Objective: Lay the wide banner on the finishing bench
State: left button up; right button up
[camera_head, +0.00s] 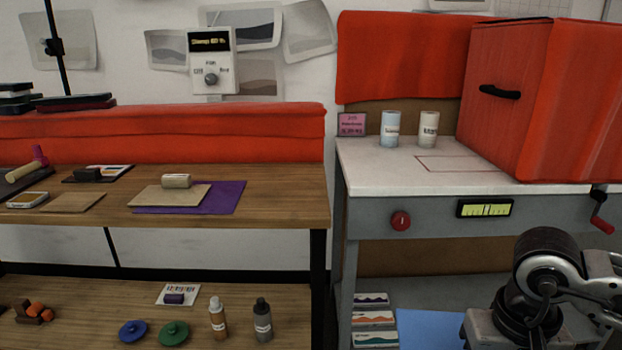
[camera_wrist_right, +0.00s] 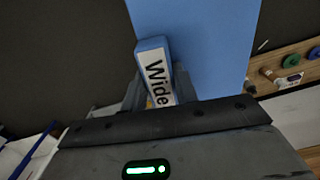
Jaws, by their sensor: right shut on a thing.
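My right gripper (camera_wrist_right: 158,88) is shut on a blue block with a white label reading "Wide" (camera_wrist_right: 157,72). A flat blue sheet (camera_wrist_right: 210,40), the wide banner, extends beyond the block in the right wrist view. In the head view a blue sheet (camera_head: 432,329) shows low at the right, beside my right arm; its lower part is cut off. My right fingertips are not clear there. A wooden bench (camera_head: 290,190) stands at the left and a white-topped bench (camera_head: 375,160) at the right; I cannot tell which is the finishing bench. My left gripper is not in view.
On the wooden bench lie a purple sheet (camera_head: 228,195), a tan board (camera_head: 165,194) and small tools. Its right end is bare. A large red box (camera_head: 535,100) and two cups (camera_head: 390,128) stand on the white top. A red crank (camera_head: 601,222) juts out at right.

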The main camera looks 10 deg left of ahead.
aim_at(266, 172)
jog(key=z, duration=1.05)
jog(key=i, duration=0.8)
jog(key=u, duration=2.7)
